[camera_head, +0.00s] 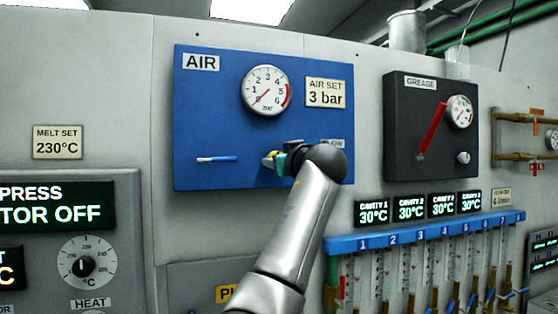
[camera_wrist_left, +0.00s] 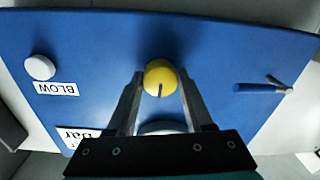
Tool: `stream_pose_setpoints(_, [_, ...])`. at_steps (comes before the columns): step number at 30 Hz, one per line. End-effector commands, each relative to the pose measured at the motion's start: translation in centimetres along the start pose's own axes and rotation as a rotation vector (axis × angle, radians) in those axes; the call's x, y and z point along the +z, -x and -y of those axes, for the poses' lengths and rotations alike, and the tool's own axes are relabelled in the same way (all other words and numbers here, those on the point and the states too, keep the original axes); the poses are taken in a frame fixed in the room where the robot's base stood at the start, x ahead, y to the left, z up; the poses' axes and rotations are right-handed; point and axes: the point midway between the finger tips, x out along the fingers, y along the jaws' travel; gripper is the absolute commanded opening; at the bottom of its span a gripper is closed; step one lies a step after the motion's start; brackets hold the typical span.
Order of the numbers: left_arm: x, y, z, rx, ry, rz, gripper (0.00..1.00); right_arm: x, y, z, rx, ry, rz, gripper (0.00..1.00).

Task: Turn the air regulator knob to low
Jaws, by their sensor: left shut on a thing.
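The yellow regulator knob (camera_head: 268,158) sits low on the blue AIR panel (camera_head: 215,120). In the left wrist view the knob (camera_wrist_left: 160,75) lies between the fingertips, with a short dark mark on its face. My left gripper (camera_wrist_left: 160,88) is shut on it; in the head view the gripper (camera_head: 275,160) is largely hidden by my own wrist. The round pressure gauge (camera_head: 266,89) above has its needle pointing lower left, near 0. A plate beside it (camera_head: 326,93) reads AIR SET 3 bar. My right gripper is not in view.
A small valve lever (camera_head: 216,159) sits left of the knob. A white BLOW button (camera_wrist_left: 40,67) is on the panel's other side. The dark GREASE panel (camera_head: 425,140) with a red lever stands to the right, above several flow tubes (camera_head: 430,262).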

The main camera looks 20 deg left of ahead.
Motion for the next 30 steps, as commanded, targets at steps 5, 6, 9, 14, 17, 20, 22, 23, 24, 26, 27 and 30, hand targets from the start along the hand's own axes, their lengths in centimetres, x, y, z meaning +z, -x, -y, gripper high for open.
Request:
stream_pose_setpoints(5, [0.25, -0.02, 0.0, -0.001, 0.007, 0.006, 0.0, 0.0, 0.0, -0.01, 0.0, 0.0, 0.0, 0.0])
stream_pose_setpoints(6, [0.25, -0.02, 0.01, -0.001, 0.007, 0.006, 0.0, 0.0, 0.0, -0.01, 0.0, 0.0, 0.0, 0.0])
stream_pose_setpoints(9, [0.24, -0.02, 0.0, -0.001, 0.007, 0.006, 0.0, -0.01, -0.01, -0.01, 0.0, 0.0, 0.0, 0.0])
stream_pose_setpoints(14, [0.23, -0.02, 0.01, -0.001, 0.007, 0.005, 0.61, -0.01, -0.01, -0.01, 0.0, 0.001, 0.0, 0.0])
stream_pose_setpoints(17, [0.16, -0.01, 0.0, -0.001, 0.006, 0.004, 0.72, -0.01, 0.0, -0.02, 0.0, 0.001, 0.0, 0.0])
stream_pose_setpoints(20, [0.11, 0.0, 0.0, 0.0, 0.006, 0.003, 0.82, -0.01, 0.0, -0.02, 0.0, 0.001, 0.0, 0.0])
stream_pose_setpoints(22, [0.08, 0.0, 0.0, 0.0, 0.006, 0.002, 0.82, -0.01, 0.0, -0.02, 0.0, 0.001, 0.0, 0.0])
stream_pose_setpoints(23, [0.07, 0.0, -0.01, 0.0, 0.006, 0.002, 0.82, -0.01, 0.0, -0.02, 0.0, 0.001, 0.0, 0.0])
stream_pose_setpoints(24, [0.05, 0.0, -0.01, 0.0, 0.005, 0.002, 0.82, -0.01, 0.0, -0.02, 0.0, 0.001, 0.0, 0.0])
stream_pose_setpoints(26, [0.04, 0.0, -0.01, 0.0, 0.005, 0.001, 0.82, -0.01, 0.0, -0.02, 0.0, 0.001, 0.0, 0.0])
stream_pose_setpoints(27, [0.04, 0.03, -0.01, 0.0, 0.005, 0.001, 0.82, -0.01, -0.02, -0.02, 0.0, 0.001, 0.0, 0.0])
stream_pose_setpoints(30, [0.09, 0.35, -0.03, 0.0, 0.005, 0.001, 0.82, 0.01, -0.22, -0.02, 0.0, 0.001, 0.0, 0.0])
